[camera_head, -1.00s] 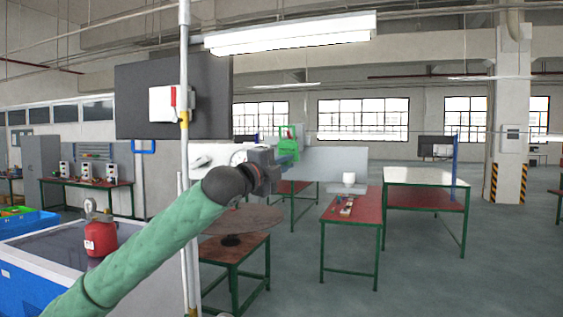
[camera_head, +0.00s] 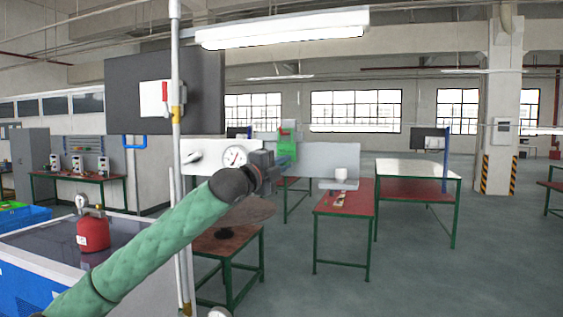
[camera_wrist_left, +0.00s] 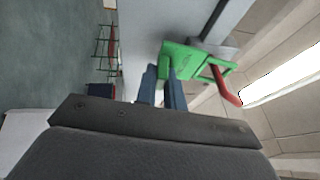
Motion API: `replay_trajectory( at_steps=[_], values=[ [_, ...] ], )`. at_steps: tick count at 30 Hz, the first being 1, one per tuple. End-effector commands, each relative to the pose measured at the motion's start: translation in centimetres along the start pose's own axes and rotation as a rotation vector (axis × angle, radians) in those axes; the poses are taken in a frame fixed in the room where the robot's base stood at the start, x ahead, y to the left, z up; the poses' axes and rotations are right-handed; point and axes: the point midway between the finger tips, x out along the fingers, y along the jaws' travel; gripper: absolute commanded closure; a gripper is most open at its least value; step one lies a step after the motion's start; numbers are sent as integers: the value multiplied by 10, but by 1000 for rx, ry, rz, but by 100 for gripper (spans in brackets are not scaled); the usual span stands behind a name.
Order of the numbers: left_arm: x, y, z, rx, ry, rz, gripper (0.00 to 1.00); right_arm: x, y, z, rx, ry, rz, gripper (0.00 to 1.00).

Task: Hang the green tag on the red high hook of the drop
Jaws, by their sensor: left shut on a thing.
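The green tag (camera_head: 287,146) is held at the tips of my left gripper (camera_head: 288,162), at the middle of the head view. In the left wrist view the tag (camera_wrist_left: 178,62) sits between the fingertips (camera_wrist_left: 165,72), with its open loop to the right. A red hook (camera_wrist_left: 228,88) is at that loop; I cannot tell whether it passes through. A small red part, likely this hook, shows above the tag in the head view (camera_head: 285,130). My right gripper is out of view.
A red canister (camera_head: 93,232) stands at left. Red tables (camera_head: 345,200) stand beyond.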

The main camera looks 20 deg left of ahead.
Motion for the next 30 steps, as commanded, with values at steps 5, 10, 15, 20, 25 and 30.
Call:
replay_trajectory(
  at_steps=[5,10,15,20,25,30],
  values=[
    [1,2,0,0,0,0,100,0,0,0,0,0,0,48],
    [1,2,0,0,0,0,100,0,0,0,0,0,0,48],
    [0,2,0,0,0,0,70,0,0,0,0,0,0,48],
    [0,2,0,0,0,0,64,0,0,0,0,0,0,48],
    [0,2,0,0,0,0,64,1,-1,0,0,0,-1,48],
    [-13,5,1,1,-1,-1,64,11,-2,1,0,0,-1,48]
  ],
)
